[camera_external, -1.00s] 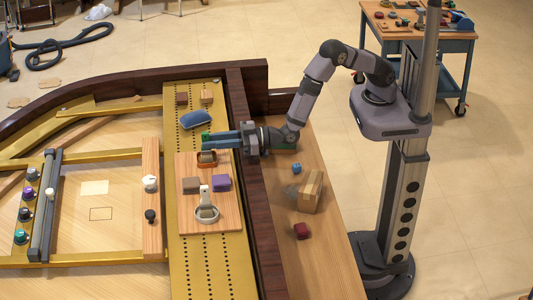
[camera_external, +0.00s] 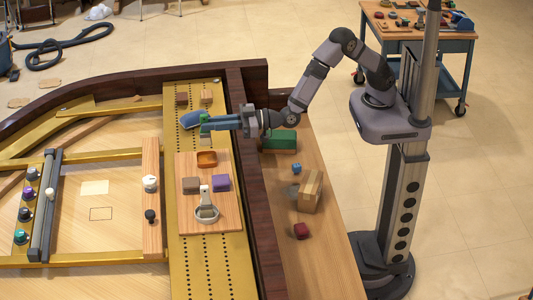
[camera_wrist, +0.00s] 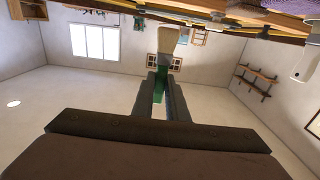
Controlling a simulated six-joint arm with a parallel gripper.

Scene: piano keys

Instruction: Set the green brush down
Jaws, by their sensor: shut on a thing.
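My gripper (camera_external: 206,123) is shut on the green brush (camera_external: 204,118). It holds the brush above the gold plate with rows of holes (camera_external: 205,260), just beyond the wooden board (camera_external: 222,167). The pale bristle end (camera_external: 205,138) points down in the outside view. In the wrist view, the brush's green handle (camera_wrist: 159,87) is between my fingers and its pale head (camera_wrist: 168,42) sticks out past them. I cannot tell how high the brush is above the plate.
A blue pad (camera_external: 188,121) is beside the gripper, partly hidden. The board carries an orange dish (camera_external: 207,159), a brown block (camera_external: 191,185), a purple block (camera_external: 221,182) and a white ringed tool (camera_external: 207,210). Two small blocks lie farther back. A dark rail (camera_external: 238,110) borders the plate.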

